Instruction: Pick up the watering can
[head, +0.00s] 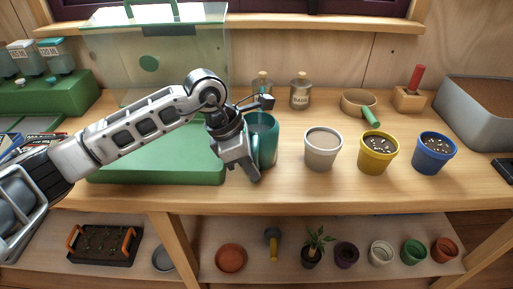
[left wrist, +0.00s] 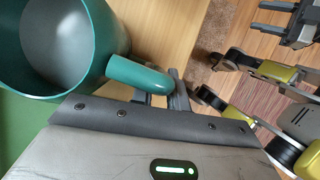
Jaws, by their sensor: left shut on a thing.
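The watering can is a teal, open-topped vessel (head: 265,124) standing on the wooden bench, just right of the green tray. The can looks upright. My right gripper (left wrist: 275,18) seems to show at the upper right of the left wrist view, its two fingers apart and empty.
A white pot (head: 322,150), a yellow pot (head: 377,153) and a blue pot (head: 433,153) stand right of the can. Two bottles stand behind. The green tray (head: 160,165) lies beneath my left arm. A lower shelf (head: 205,262) holds several small pots.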

